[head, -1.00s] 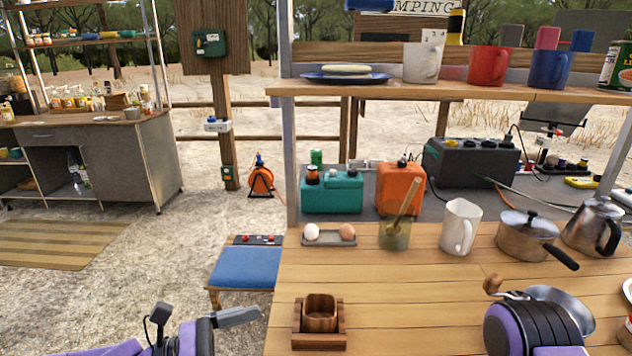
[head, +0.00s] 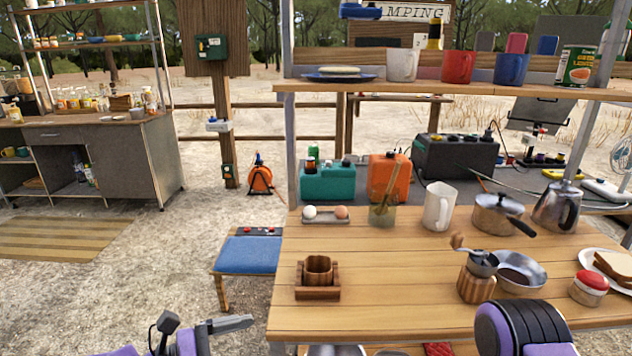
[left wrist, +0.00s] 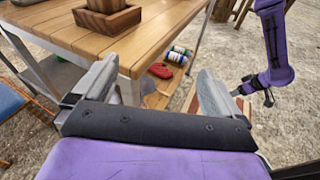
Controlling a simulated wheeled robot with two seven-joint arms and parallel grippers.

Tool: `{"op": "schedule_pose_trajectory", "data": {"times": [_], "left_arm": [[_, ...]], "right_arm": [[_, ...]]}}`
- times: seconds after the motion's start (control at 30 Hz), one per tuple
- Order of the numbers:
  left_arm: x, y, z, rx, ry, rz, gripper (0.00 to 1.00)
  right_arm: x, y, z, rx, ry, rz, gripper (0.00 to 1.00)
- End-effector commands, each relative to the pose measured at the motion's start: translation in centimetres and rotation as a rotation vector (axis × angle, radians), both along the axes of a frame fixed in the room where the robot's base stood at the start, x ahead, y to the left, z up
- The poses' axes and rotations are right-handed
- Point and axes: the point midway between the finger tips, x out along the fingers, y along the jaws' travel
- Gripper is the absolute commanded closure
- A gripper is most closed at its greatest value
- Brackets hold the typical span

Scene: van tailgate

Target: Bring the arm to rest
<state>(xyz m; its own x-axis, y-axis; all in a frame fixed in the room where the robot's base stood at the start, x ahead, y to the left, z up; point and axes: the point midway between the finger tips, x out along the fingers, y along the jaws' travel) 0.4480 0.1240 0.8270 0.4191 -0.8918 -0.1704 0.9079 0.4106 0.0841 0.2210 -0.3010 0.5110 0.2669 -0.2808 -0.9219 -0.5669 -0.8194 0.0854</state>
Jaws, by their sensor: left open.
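My left gripper (left wrist: 158,92) is open and empty in the left wrist view, its two fingers wide apart in front of the table corner. In the head view part of my left gripper (head: 228,325) shows at the bottom left, left of the wooden table (head: 400,265) and apart from it. My right arm (head: 525,328) shows as a purple and black link at the bottom right of the head view. It also shows at the right of the left wrist view (left wrist: 272,50), where its gripper end is small and its jaws are unclear.
A wooden cup in a square holder (head: 318,272) stands near the table's left edge. A grinder (head: 474,282), metal bowl (head: 518,272) and red-lidded jar (head: 588,287) stand at the right. A blue stool (head: 248,254) is left of the table. Items lie on a lower shelf (left wrist: 160,98).

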Motion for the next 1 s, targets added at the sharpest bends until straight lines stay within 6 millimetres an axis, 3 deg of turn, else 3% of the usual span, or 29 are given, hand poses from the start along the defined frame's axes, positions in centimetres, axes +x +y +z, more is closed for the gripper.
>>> {"op": "schedule_pose_trajectory", "data": {"times": [0.17,0.27,0.37,0.47,0.6,0.7,0.8,0.9,1.0], "left_arm": [[0.3,1.0,-3.5,0.196,-0.001,0.041,0.01],[0.0,2.1,-6.7,0.376,0.002,0.051,0.01],[-0.9,3.8,-10.7,0.604,0.010,0.043,0.01],[-2.9,6.8,-15.3,0.901,0.011,0.000,0.01],[-8.3,13.8,-21.3,1.482,-0.061,-0.202,0.01],[-12.3,17.3,-22.9,1.798,-0.205,-0.439,0.01],[-16.2,18.0,-23.9,1.905,-0.340,-0.675,0.01],[-20.1,17.9,-25.0,1.894,-0.390,-0.884,0.01],[-22.4,17.8,-25.7,1.873,-0.396,-0.978,0.01]], "right_arm": [[0.0,0.0,0.0,0.000,0.001,0.000,0.44],[0.0,0.0,0.2,0.000,0.001,0.000,0.44],[0.0,0.0,0.5,0.000,0.001,0.000,0.44],[0.0,0.0,1.1,0.000,0.001,0.000,0.44],[0.0,0.0,2.7,0.000,0.001,0.000,0.44],[0.0,0.0,3.9,0.000,0.001,0.000,0.44],[0.0,0.0,4.9,0.001,0.001,0.000,0.44],[0.0,0.0,5.5,0.000,0.001,0.000,0.44],[0.0,0.0,5.7,0.000,0.001,0.000,0.44]]}}
